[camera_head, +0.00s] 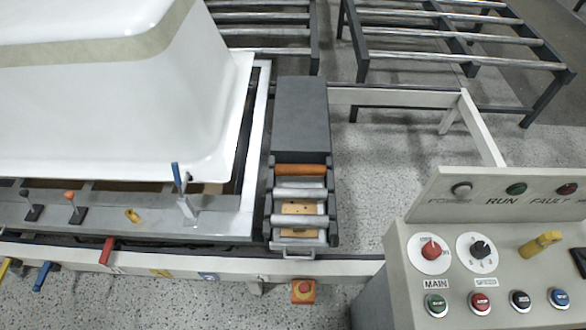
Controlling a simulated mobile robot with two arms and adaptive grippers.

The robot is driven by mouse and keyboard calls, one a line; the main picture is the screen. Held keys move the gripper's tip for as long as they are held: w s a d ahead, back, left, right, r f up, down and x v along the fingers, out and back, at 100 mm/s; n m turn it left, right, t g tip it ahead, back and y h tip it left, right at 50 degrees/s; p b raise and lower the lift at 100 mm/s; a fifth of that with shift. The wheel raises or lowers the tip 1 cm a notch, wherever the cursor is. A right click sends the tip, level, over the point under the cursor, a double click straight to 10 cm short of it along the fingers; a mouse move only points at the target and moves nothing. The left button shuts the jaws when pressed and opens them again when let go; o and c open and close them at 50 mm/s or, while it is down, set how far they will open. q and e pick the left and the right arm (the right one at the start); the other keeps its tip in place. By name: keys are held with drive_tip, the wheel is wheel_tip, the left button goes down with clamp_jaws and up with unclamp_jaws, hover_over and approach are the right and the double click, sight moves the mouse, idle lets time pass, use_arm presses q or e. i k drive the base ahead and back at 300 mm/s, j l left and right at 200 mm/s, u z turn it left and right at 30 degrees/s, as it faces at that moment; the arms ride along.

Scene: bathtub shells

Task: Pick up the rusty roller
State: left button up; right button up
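The rusty roller (300,170) is an orange-brown cylinder lying across the top of a dark grey rack, nearest the grey block. Several silver rollers (299,194) lie parallel to it, closer to the front of the rack (331,205). The rusty roller is fully in view and nothing covers it. Neither of my grippers shows in the head view.
A white bathtub shell (120,110) on a metal frame (232,218) fills the left. A control panel (480,260) with knobs and buttons stands at the lower right. Roller conveyors (450,58) stand at the back. Speckled floor (390,140) is clear right of the rack.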

sight(280, 170)
drive_tip(key=z, duration=0.4)
drive_tip(key=j+z, duration=0.1)
drive_tip(key=z, duration=0.65)
drive_tip(key=k+j+z, duration=0.1)
drive_tip(key=z, duration=0.3)
drive_tip(key=k+j+z, duration=0.1)
drive_tip(key=k+j, duration=0.45)
